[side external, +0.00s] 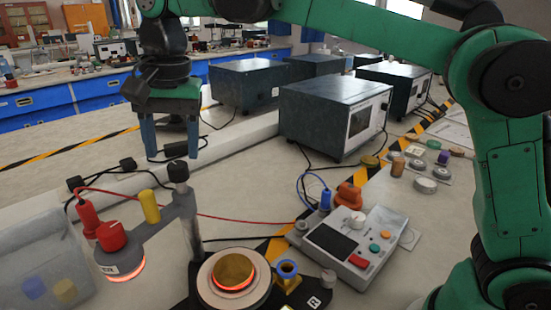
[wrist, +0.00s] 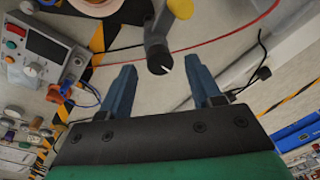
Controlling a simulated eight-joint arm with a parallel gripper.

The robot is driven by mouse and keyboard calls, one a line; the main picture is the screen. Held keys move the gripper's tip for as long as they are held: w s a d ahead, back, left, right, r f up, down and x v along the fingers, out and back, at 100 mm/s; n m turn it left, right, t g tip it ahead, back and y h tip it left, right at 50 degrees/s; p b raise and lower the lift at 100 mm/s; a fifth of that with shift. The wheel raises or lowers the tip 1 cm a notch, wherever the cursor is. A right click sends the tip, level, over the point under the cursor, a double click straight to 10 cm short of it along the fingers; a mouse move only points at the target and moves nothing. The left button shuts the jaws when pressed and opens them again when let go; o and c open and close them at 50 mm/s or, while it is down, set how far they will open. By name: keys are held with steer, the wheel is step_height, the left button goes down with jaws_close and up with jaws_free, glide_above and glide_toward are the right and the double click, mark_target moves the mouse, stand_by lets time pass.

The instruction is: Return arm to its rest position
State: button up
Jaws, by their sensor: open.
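My gripper (side external: 171,153) hangs at the upper left of the side view with its two blue fingers pointing down. The fingers are apart with nothing held between them. It is above the bench, and its tips appear near the top of a grey stand post (side external: 180,185); I cannot tell the exact gap. In the wrist view my gripper (wrist: 160,67) also shows spread fingers, with the dark post top (wrist: 158,58) seen between and beyond the tips. My green arm arches across the top of the side view and down its right side.
The post carries a side arm with a red knob (side external: 111,236) and yellow cylinder (side external: 150,206). A brass disc (side external: 233,269) with a glowing rim sits on the base. A control box (side external: 354,245), a clear bin (side external: 40,250) and dark instrument boxes (side external: 335,112) stand around. Cables cross the bench.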

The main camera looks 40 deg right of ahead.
steer(key=s+d+f+n+t, duration=0.3)
steer(key=s+d+f, duration=0.2)
steer(key=d, duration=0.2)
steer(key=s+d+f+n+t, duration=0.2)
steer(key=s+d+f+n, duration=0.2)
steer(key=d, duration=0.4)
steer(key=shift+s+d+f+n+t+h, duration=0.35)
steer(key=shift+s+f, duration=0.4)
steer(key=shift+s, duration=0.5)
